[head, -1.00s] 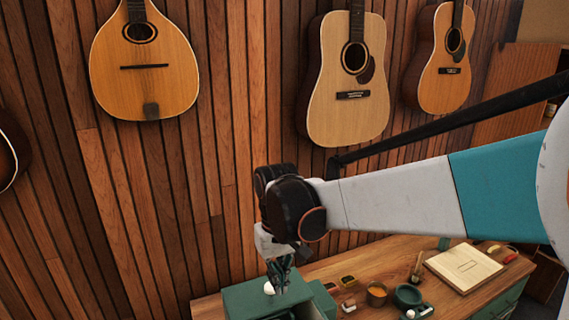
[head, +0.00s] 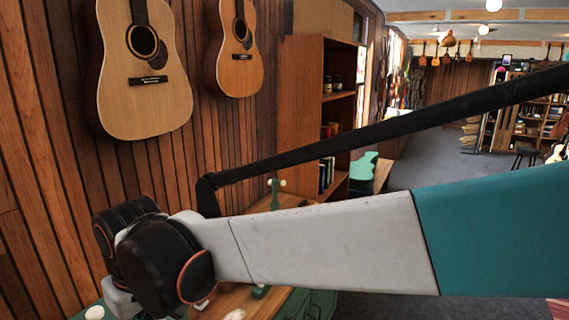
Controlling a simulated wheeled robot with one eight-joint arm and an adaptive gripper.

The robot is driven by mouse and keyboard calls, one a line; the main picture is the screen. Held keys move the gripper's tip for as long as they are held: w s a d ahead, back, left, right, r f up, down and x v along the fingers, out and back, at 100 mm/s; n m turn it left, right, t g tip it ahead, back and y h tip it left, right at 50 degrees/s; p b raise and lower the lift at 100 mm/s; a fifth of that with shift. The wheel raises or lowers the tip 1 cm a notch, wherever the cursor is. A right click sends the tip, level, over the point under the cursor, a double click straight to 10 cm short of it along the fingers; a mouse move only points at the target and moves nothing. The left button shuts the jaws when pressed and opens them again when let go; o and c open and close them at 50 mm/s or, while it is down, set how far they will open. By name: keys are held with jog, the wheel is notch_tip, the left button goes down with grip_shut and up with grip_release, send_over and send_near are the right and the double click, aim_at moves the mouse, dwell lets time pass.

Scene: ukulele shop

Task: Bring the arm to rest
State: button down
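My arm (head: 320,245), white and teal with black joints, reaches across the head view from the right edge to the lower left. Its black wrist joint (head: 165,262) is in front of the wood-slat wall, above the workbench. The gripper's fingers are below the bottom edge of the picture, so I cannot see whether they hold anything.
A wooden workbench (head: 228,298) with green drawers is under the arm, mostly hidden. Two guitars (head: 147,75) hang on the wall. A wooden bookshelf (head: 312,95) stands beyond. Open carpeted floor (head: 430,170) lies to the right.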

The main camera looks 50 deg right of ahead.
jog(key=s+d+f+t+b, duration=0.2)
jog(key=s+f+b, duration=0.2)
jog(key=f+b, duration=0.2)
jog(key=s+d+f+m+t+b, duration=0.1)
jog(key=s+d+f+t+b, duration=0.1)
jog(key=f+b, duration=0.4)
notch_tip(320, 180, down, 2)
jog(key=shift+s+d+f, duration=0.1)
jog(key=shift+s+d, duration=0.35)
jog(key=shift+s, duration=0.8)
